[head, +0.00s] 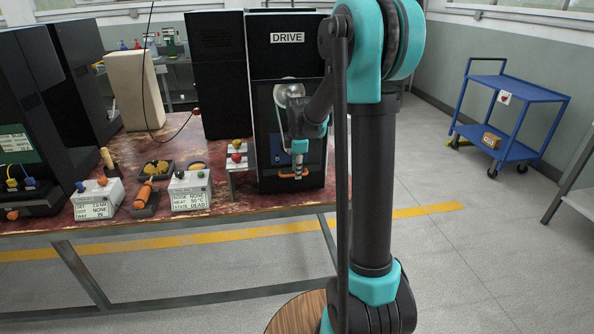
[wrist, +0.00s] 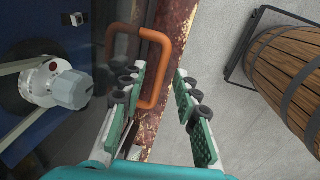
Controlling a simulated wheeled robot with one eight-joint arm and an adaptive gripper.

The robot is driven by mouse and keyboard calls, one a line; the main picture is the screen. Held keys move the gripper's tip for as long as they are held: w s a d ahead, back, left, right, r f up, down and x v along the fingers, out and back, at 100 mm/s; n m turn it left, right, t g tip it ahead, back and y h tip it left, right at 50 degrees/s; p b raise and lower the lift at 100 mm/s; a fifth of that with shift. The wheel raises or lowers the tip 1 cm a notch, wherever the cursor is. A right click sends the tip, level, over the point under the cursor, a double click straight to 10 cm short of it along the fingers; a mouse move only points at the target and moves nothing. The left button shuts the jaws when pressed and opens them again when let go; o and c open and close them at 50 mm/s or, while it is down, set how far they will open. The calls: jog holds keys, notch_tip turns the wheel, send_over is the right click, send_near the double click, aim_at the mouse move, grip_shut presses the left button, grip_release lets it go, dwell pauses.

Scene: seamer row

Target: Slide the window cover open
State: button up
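The window cover (head: 266,135) looks like a clear pane on the front of the black cabinet marked DRIVE (head: 288,58). Its orange handle (head: 291,177) is low on the front in the head view. In the wrist view the orange handle (wrist: 154,36) is a squared loop. My gripper (head: 299,170) is at the handle, with its fingers pointing down in the head view. In the wrist view my gripper (wrist: 158,82) is open, and part of the loop shows between the fingertips. I cannot tell whether they touch it. A grey knob (wrist: 72,90) shows behind the pane.
The worn red bench (head: 225,207) holds control boxes, including one with a HEAT label (head: 190,190), left of the cabinet. A wooden barrel (wrist: 290,65) stands on the floor. A blue cart (head: 508,115) is at the far right, with clear floor before it.

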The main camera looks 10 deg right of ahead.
jog(key=shift+f, duration=0.3)
jog(key=shift+c, duration=0.6)
grip_shut()
